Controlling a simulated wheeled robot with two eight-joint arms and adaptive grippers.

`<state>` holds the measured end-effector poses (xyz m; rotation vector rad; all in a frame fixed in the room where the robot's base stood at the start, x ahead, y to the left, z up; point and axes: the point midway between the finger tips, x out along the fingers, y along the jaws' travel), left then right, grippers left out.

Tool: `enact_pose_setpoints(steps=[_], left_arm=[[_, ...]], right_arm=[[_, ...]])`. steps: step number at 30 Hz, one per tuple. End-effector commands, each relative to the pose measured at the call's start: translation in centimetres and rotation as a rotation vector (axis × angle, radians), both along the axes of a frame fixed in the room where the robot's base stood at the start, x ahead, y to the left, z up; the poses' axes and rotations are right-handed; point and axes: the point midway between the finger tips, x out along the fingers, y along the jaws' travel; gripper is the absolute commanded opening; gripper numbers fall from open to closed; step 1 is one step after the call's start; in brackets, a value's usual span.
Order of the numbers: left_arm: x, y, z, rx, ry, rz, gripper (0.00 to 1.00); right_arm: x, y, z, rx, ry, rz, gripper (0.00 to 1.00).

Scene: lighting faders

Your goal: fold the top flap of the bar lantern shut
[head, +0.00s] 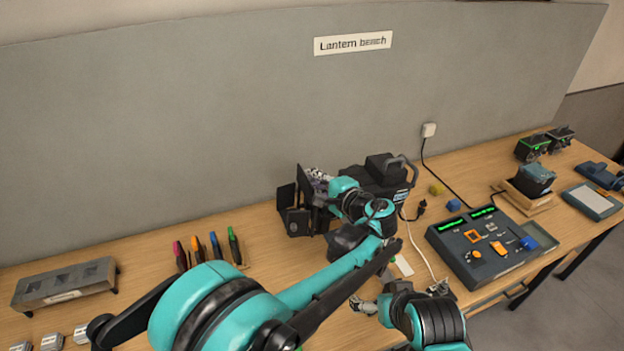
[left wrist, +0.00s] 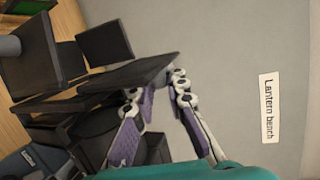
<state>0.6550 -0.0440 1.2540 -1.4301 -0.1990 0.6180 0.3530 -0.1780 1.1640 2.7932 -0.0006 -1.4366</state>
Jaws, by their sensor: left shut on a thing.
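The bar lantern (head: 388,172) is a black box with a handle, standing at the back of the bench with its dark flaps (head: 287,200) toward the left. In the left wrist view, the top flap (left wrist: 135,70) is a dark flat plate standing out from the lantern's front, and other flaps (left wrist: 103,43) spread beyond it. My left gripper (head: 320,178) is at the upper front of the lantern. In the left wrist view, its purple-padded fingers (left wrist: 157,86) are shut on the flap's edge. My right gripper (head: 365,306) is low near the front edge, away from the lantern; its jaws are unclear.
A fader console (head: 480,262) with green displays stands to the right of the lantern. A cable and plug (head: 421,207) lie between them. Small yellow (head: 436,188) and blue (head: 453,205) blocks lie behind the console.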

Motion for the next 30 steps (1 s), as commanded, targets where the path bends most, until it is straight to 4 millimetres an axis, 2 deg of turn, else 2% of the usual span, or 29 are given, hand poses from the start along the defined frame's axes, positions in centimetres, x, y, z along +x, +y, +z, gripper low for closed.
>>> enact_pose_setpoints(steps=[8, 9, 11, 12, 23, 30], left_arm=[[-0.1, -0.1, -0.1, -0.001, 0.003, 0.0, 0.0], [-0.1, -0.1, -0.1, -0.002, 0.003, 0.0, 0.15], [-0.1, -0.1, -0.1, -0.001, 0.002, -0.001, 0.31], [0.0, -0.1, -0.1, -0.001, 0.002, -0.001, 0.36], [-0.3, -0.2, 0.0, -0.001, 0.001, -0.001, 0.36], [-3.0, -1.9, 0.8, 0.0, 0.002, -0.003, 0.36]], right_arm=[[0.0, 0.0, 0.0, 0.0, 0.0, 0.0, 1.0], [0.0, 0.0, 0.0, 0.0, 0.0, 0.0, 1.0], [0.0, 0.0, 0.0, 0.0, 0.0, 0.0, 1.0], [0.0, 0.0, 0.0, 0.0, 0.0, 0.0, 1.0], [0.0, 0.0, 0.0, 0.0, 0.0, 0.0, 1.0], [0.0, 0.0, 0.0, 0.0, 0.0, 0.0, 1.0]])
